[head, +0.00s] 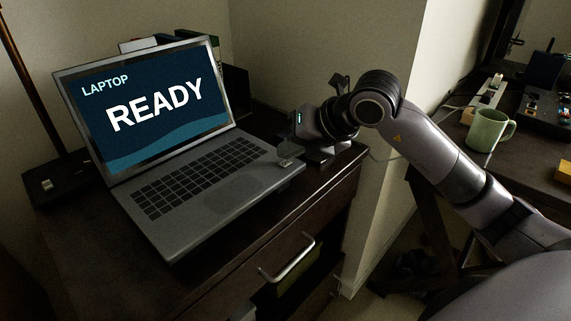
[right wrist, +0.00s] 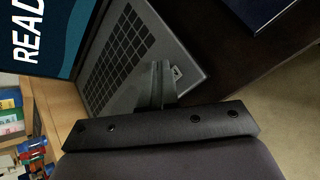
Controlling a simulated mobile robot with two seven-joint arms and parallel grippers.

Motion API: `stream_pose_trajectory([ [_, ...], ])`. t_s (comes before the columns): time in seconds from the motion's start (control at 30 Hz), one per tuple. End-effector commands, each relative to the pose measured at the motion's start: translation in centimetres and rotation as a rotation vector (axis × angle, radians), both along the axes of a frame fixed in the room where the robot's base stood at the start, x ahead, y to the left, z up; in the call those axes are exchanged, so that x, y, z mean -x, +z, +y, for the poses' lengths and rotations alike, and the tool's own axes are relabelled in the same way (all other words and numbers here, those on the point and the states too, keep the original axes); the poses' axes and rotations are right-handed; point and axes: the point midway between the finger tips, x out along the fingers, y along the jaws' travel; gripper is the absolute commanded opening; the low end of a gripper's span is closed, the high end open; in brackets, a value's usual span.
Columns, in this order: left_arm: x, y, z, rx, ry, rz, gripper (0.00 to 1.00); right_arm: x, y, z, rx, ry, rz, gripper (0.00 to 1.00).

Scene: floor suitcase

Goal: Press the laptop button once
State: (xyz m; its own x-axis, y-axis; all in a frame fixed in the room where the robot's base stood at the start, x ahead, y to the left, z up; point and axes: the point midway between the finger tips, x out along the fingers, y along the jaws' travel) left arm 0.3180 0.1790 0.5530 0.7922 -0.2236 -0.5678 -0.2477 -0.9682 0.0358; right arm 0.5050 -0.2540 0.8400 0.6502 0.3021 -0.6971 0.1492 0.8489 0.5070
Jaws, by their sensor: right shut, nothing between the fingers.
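An open grey laptop (head: 215,190) sits on a dark cabinet top, its screen (head: 150,105) reading "LAPTOP READY". A small light-marked patch, apparently the button (head: 287,164), lies at the right front part of the keyboard deck; it also shows in the right wrist view (right wrist: 177,72). My right gripper (head: 288,151) comes in from the right, its fingertips over or just beside this patch. In the right wrist view the shut, empty fingers (right wrist: 162,84) lie just beside the patch. I cannot tell whether they touch the laptop. My left gripper is not in view.
The dark cabinet top (head: 190,275) has a drawer with a metal handle (head: 287,258) below. A lamp base (head: 60,180) stands left of the laptop. Books (head: 150,45) stand behind it. At right, a desk holds a green mug (head: 487,131) and a power strip (head: 485,95).

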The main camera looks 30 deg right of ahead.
Motion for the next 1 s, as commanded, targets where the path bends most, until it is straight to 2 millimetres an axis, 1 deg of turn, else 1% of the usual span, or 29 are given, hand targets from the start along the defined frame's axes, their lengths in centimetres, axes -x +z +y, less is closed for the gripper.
stream_pose_trajectory([
  [0.43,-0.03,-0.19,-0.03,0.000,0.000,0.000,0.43,-0.01,-0.16,-0.01,0.000,-0.001,-0.001,0.00],
  [1.0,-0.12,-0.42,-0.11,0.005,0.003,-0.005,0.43,0.00,-0.91,-0.01,0.000,0.000,0.000,0.00],
])
